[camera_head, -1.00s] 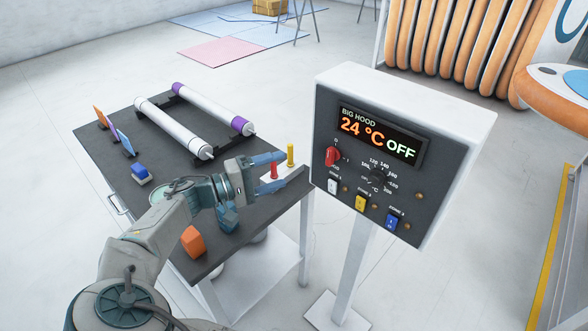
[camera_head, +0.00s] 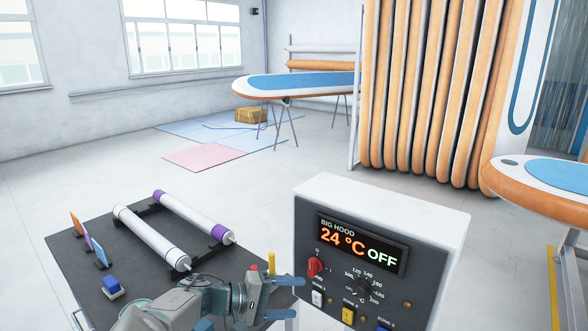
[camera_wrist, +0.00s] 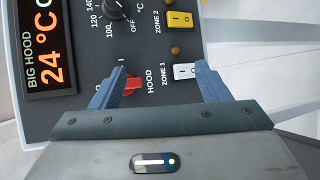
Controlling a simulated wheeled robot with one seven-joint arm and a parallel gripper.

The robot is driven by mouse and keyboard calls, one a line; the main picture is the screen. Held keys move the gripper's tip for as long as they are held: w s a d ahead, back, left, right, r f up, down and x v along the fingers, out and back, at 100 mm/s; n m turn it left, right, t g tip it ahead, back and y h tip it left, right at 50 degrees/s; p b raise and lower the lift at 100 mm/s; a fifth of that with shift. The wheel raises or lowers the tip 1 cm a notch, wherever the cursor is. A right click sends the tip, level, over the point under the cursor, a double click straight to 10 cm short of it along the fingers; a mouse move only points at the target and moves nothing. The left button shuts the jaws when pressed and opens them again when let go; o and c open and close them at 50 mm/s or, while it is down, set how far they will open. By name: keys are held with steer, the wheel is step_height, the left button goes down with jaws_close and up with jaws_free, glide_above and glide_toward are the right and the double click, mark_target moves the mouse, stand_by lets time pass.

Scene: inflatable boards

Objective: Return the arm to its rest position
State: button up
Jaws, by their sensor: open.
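My gripper (camera_head: 285,298) is at the bottom of the head view, left of the control box, with its blue fingers apart and nothing between them. In the wrist view, its two fingers (camera_wrist: 160,85) are spread in front of the control panel. The control box (camera_head: 385,205) has a display (camera_head: 360,243) reading "BIG HOOD 24 °C OFF". Its red switch (camera_wrist: 133,84) appears beside the left finger in the wrist view, and the white zone 1 switch (camera_wrist: 186,71) appears between the fingers. Whether the fingers touch the panel cannot be told.
The dark table (camera_head: 85,265) holds two white rollers (camera_head: 150,238), a blue block (camera_head: 112,287) and small upright cards (camera_head: 88,240). A yellow peg (camera_head: 271,262) stands near my gripper. Orange boards (camera_head: 430,90) stand behind; another board (camera_head: 540,185) lies at right.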

steer(key=s+d+f+m+g+y, duration=0.1)
steer(key=s+d+g+y, duration=0.25)
steer(key=d, duration=0.25)
steer(key=s+d+f+m+g+y, duration=0.1)
steer(key=s+d+f+g+y, duration=0.1)
steer(key=d+y, duration=0.35)
steer(key=s+d+r+m+t+y, duration=0.1)
steer(key=s+d+r+t+y, duration=0.1)
steer(key=s+r, duration=0.2)
steer(key=s+d+r+m+t+y, duration=0.2)
steer(key=s+r, duration=0.3)
steer(key=s, duration=0.6)
steer(key=shift+s+d+r+y, duration=0.15)
steer(key=shift+d+y, duration=0.35)
steer(key=shift+d, duration=0.35)
